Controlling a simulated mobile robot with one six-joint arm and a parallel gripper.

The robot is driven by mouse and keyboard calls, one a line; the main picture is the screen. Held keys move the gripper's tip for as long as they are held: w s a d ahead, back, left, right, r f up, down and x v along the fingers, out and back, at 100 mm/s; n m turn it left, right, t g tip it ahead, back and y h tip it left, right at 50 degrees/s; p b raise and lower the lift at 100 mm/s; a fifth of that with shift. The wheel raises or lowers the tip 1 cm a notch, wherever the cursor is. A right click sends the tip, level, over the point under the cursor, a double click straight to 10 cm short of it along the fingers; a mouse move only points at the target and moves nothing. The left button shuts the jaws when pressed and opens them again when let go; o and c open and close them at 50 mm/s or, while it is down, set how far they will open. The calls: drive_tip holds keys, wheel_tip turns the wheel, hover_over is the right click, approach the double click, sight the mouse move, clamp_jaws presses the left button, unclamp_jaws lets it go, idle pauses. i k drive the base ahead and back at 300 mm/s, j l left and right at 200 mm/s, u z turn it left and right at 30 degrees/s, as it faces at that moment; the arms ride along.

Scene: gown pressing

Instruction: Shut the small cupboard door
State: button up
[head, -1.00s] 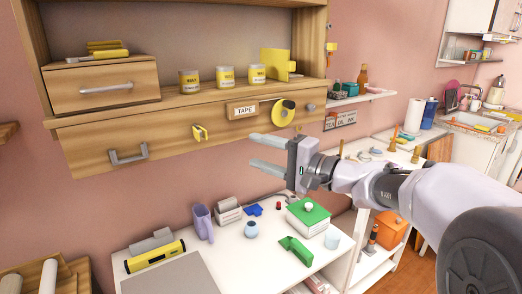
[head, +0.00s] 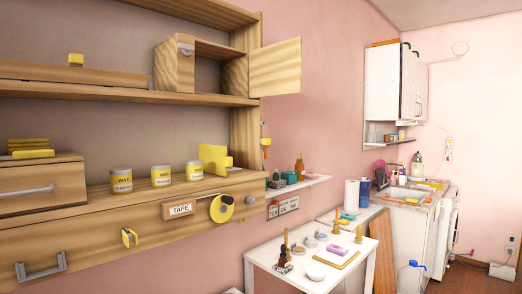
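The small cupboard (head: 176,70) is a wooden box on the upper shelf of the wall unit in the head view. Its door (head: 275,69) is hinged on the right side and stands wide open, sticking out to the right past the unit's upright. The inside of the cupboard (head: 207,73) shows and looks empty. My gripper and arm are not in the frame now.
The lower shelf holds wax tins (head: 161,176), and a tape roll (head: 221,208) hangs on the drawer front below. A small wall shelf (head: 300,187) and a white table (head: 330,262) stand to the right. Open air lies before the door.

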sight(275, 70)
drive_tip(key=i+l+u, duration=0.9)
drive_tip(key=l+u, duration=0.15)
drive_tip(key=l, duration=0.2)
drive_tip(key=i+l+u, duration=0.2)
drive_tip(key=l+u, duration=0.15)
drive_tip(key=l, duration=0.2)
drive_tip(key=i+l+u, duration=0.1)
drive_tip(key=l+u, duration=0.25)
drive_tip(key=l, duration=0.25)
drive_tip(key=l+u, duration=0.4)
drive_tip(key=l, duration=0.25)
drive_tip(key=l+u, duration=0.35)
drive_tip(key=l, duration=0.3)
